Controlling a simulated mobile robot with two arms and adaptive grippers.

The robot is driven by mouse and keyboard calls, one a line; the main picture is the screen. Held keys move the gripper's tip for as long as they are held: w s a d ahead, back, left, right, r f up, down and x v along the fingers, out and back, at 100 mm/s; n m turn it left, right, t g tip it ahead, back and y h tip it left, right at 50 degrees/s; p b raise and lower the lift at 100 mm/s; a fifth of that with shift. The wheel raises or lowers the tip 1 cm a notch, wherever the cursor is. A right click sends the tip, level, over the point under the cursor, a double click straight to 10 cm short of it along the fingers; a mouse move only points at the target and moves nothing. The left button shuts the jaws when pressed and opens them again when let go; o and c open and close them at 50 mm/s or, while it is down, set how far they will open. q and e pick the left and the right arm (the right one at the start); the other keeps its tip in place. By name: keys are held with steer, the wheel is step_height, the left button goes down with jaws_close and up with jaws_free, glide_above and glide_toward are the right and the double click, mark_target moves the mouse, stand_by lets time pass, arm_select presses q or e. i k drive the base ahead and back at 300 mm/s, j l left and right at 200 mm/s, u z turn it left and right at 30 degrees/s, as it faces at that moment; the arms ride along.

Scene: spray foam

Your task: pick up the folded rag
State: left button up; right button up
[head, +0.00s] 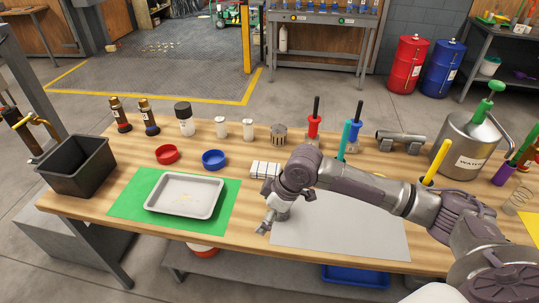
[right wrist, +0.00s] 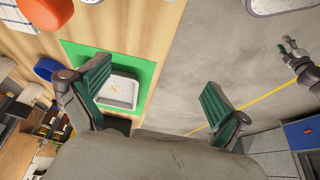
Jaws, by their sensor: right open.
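The folded rag (head: 265,169), white with dark stripes, lies on the wooden bench, right of the green mat and just left of my right arm's bend. A gripper at the right edge of that view, likely my left (right wrist: 290,52), is too small to read.
A pale tray (head: 150,207) sits on the green mat (head: 122,205). A red dish (head: 167,154) and a blue dish (head: 213,159) stand behind it. A perforated metal cup (head: 279,136) is behind the rag. A bare grey sheet (head: 345,232) lies under my right arm. A black bin (head: 75,170) stands left.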

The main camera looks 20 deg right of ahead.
mark_target(259, 170)
steer(key=i+l, duration=0.85)
